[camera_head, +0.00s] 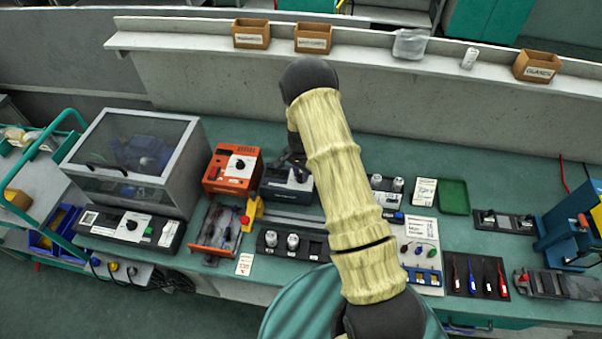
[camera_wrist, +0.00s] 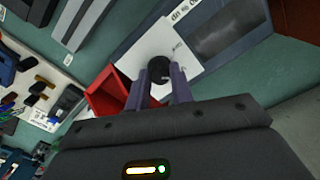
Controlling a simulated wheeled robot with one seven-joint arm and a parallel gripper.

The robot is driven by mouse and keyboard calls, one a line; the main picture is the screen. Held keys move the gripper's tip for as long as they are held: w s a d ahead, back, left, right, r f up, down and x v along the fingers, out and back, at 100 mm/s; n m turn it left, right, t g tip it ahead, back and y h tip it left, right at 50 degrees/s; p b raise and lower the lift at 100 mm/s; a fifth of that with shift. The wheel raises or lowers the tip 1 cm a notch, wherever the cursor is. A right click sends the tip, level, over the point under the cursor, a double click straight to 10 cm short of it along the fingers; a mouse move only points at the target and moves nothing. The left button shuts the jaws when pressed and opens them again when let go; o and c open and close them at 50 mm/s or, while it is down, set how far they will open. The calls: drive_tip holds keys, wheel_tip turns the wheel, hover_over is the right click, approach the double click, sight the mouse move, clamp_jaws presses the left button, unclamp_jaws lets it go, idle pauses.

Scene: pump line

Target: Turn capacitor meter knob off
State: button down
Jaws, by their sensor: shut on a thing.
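The meter (camera_head: 283,194) is a dark grey-blue box on the green bench, right of an orange box, partly hidden by my arm. In the wrist view the meter (camera_wrist: 229,38) shows a white face panel and a dark window. Its round black knob (camera_wrist: 157,67) sits on the white panel. My gripper (camera_wrist: 160,79) has its two fingers on either side of the knob, shut on it. In the head view my gripper (camera_head: 294,163) is a dark shape over the meter, largely hidden by my arm; the knob is not visible there.
The orange box (camera_head: 220,176) with its own black knob stands close left. A red tray (camera_wrist: 102,96) lies beside the meter in the wrist view. A clear-lidded case (camera_head: 140,145) stands further left. Sockets with cans (camera_head: 272,239) lie in front. A shelf (camera_head: 380,61) runs behind.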

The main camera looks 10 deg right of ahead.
sight(301, 175)
drive_tip(key=n+b, duration=0.3)
drive_tip(key=shift+w+f+n, duration=0.1)
drive_tip(key=shift+f+n, duration=0.05)
drive_tip(key=shift+n, duration=0.15)
drive_tip(key=n+b, duration=0.2)
drive_tip(key=n, duration=0.3)
drive_tip(key=shift+r+b, duration=0.2)
drive_tip(key=shift+b, duration=0.1)
drive_tip(key=c, duration=1.2)
unclamp_jaws()
wheel_tip(301, 175, up, 17)
drive_tip(key=b, duration=0.3)
drive_tip(key=shift+r, duration=0.2)
